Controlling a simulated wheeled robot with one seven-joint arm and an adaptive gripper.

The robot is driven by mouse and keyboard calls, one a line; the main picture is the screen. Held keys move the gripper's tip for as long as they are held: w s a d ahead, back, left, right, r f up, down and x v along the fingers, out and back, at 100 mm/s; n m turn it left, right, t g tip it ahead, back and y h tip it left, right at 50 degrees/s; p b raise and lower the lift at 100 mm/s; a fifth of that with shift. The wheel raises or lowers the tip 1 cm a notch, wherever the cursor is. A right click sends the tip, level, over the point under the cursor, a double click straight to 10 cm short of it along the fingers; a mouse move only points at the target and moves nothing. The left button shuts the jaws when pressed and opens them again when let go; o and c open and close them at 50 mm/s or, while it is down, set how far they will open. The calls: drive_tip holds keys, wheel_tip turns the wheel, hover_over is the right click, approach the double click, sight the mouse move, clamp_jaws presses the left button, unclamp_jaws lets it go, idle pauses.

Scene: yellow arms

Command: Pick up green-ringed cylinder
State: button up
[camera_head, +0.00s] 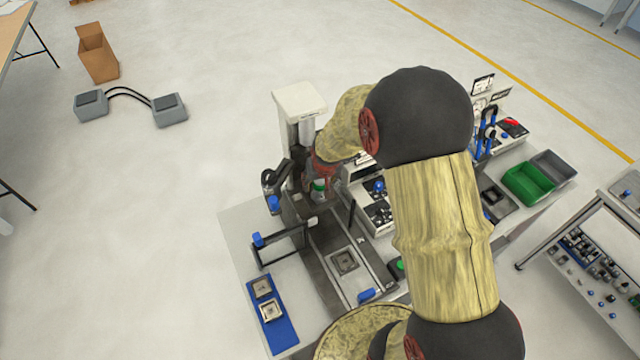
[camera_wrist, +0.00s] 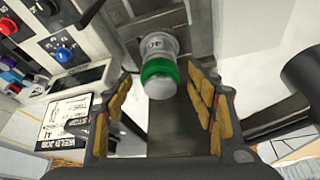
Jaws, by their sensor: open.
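The green-ringed cylinder (camera_wrist: 158,68) is a pale grey piece with a bright green band, in the upper middle of the wrist view. In the head view its green ring (camera_head: 319,186) shows just below the end of my arm, near the white column. My gripper (camera_wrist: 165,103) is open, with its yellow-padded fingers on the left and right in the wrist view. The cylinder lies between and partly beyond the fingers, with gaps visible on both sides. In the head view my arm hides much of the gripper (camera_head: 322,178).
A white-topped column (camera_head: 299,105) stands close behind the gripper. A dark frame (camera_head: 280,247) stands at the left of the bench. A control panel with a blue button (camera_wrist: 63,54) is left of the fingers. A blue tray (camera_head: 284,332) lies at the front left.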

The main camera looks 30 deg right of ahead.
drive_tip(key=shift+c, duration=0.6)
drive_tip(key=c, duration=1.1)
drive_tip(key=shift+c, duration=0.7)
